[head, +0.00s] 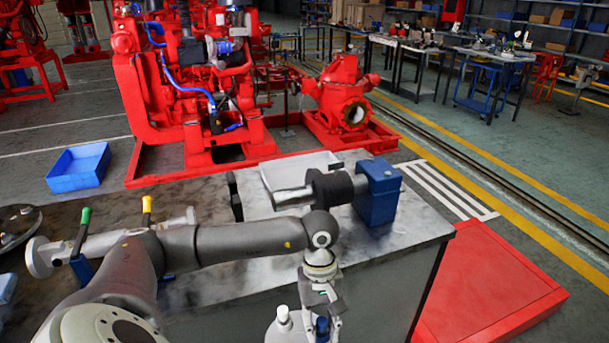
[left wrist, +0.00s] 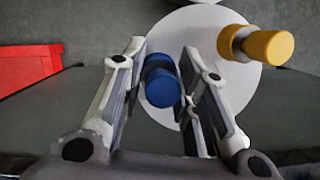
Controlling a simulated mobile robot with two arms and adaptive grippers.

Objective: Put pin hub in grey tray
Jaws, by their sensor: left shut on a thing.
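The pin hub looks like a pale round disc (left wrist: 225,98) with upright pins, one blue-topped (left wrist: 163,88) and one yellow-topped (left wrist: 268,47). My left gripper (left wrist: 160,85) points down and is shut on the blue pin, one finger on each side of it. In the head view my left gripper (head: 321,308) is low at the near side of the bench, with part of the pale disc (head: 288,335) and a white-topped pin below it; the picture's lower edge cuts the disc off. The pale grey tray (head: 331,159) lies on the bench beyond my arm, partly hidden. My right gripper is not in view.
A blue block (head: 377,191) with a dark cylinder and metal shaft stands on the bench (head: 419,226) beside the tray. Green and yellow handles (head: 147,204) stick up at left. A red platform (head: 487,285) lies right of the bench. Red pump machinery (head: 200,90) stands behind.

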